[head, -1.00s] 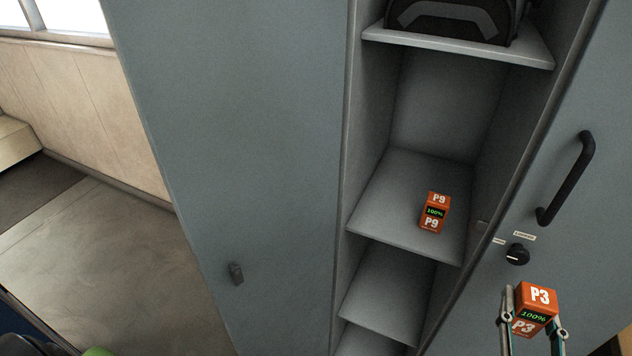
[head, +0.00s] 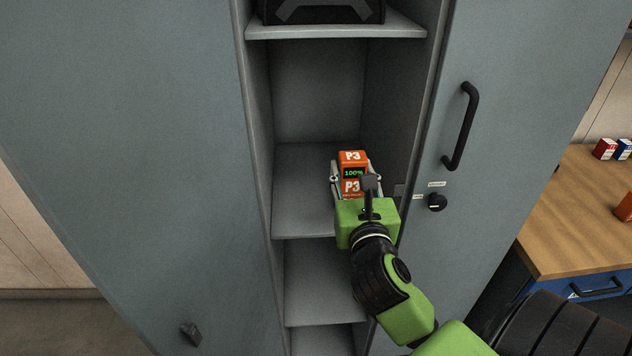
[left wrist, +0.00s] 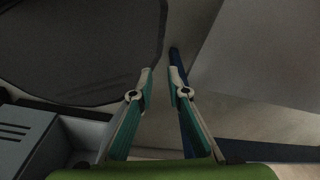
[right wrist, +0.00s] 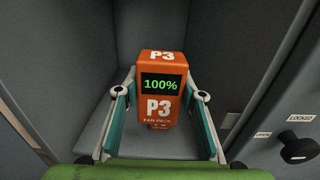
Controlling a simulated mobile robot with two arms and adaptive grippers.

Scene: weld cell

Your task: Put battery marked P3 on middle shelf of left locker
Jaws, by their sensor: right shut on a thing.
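The orange battery marked P3 (head: 353,172) has a green 100% display. My right gripper (head: 356,178) is shut on it, with a finger on each side, and it shows upright in the right wrist view (right wrist: 160,95). The gripper holds it in front of the open locker's middle shelf (head: 298,200), towards the right side; I cannot tell whether it touches the shelf. The P9 battery seen on this shelf earlier is now hidden, in line with the held battery and gripper. My left gripper (left wrist: 161,80) is open and empty, away from the shelves.
A black bag (head: 320,10) sits on the upper shelf (head: 400,25). A grey door (head: 120,130) stands at the left of the opening. A closed door with a black handle (head: 463,125) and knob (head: 437,202) is at the right. A wooden workbench (head: 570,220) stands further right.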

